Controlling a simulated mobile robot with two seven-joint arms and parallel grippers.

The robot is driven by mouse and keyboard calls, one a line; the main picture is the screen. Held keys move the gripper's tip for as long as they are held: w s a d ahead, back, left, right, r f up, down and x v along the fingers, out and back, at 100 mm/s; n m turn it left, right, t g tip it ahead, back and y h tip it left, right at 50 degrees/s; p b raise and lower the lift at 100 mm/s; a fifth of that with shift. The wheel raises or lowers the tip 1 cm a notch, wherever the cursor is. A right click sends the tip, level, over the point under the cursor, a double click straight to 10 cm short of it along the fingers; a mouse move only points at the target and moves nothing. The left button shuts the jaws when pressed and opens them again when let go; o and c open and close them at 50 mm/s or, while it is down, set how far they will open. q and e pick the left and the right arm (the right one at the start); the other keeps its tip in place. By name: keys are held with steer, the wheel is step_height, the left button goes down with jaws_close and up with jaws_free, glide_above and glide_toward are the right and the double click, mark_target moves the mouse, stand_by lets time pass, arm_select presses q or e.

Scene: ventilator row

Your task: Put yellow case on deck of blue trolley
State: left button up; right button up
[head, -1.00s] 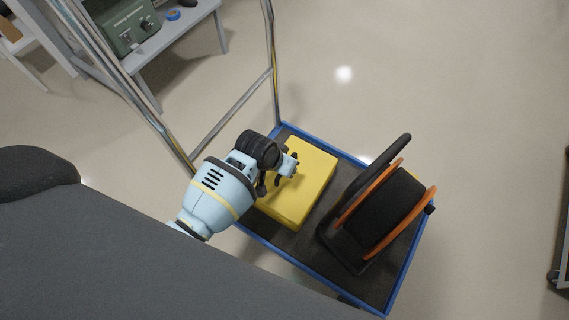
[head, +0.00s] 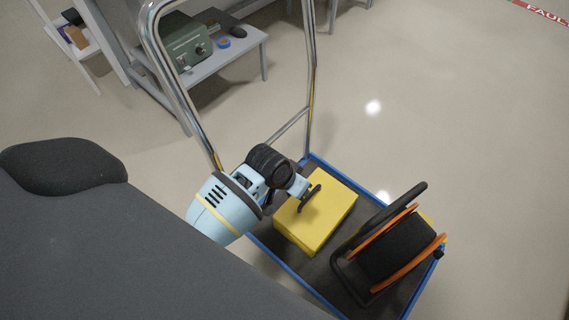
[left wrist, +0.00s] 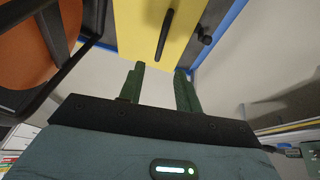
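The yellow case (head: 326,222) rests flat on the dark deck (head: 316,270) of the blue-edged trolley, with its dark handle (head: 311,197) on top. My left gripper (head: 302,187) is at the left side of the case, close to the handle. In the left wrist view, the left gripper (left wrist: 159,70) has two green fingers spread apart with nothing between them. The yellow case (left wrist: 138,30) and its handle (left wrist: 165,34) lie beyond the fingertips there. My right gripper is not in view.
A cable reel (head: 395,250) with orange rims and a black frame stands on the deck right of the case. The trolley's metal push handle (head: 311,75) rises on the far side. A bench (head: 225,55) with a green device (head: 183,45) stands at upper left.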

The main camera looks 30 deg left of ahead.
arm_select(q)
steer(key=s+a+f, duration=0.1)
steer(key=s+f, duration=0.3)
steer(key=s, duration=0.6)
steer(key=s+a+f, duration=0.1)
steer(key=s+f, duration=0.3)
steer(key=s, duration=0.7)
steer(key=s+a+r, duration=0.1)
steer(key=s+r, duration=0.1)
steer(key=s, duration=0.8)
steer(key=s+a+r+t, duration=0.1)
steer(key=s+r, duration=0.2)
steer(key=s, duration=0.8)
steer(key=shift+y, duration=0.3)
steer(key=shift+a, duration=0.1)
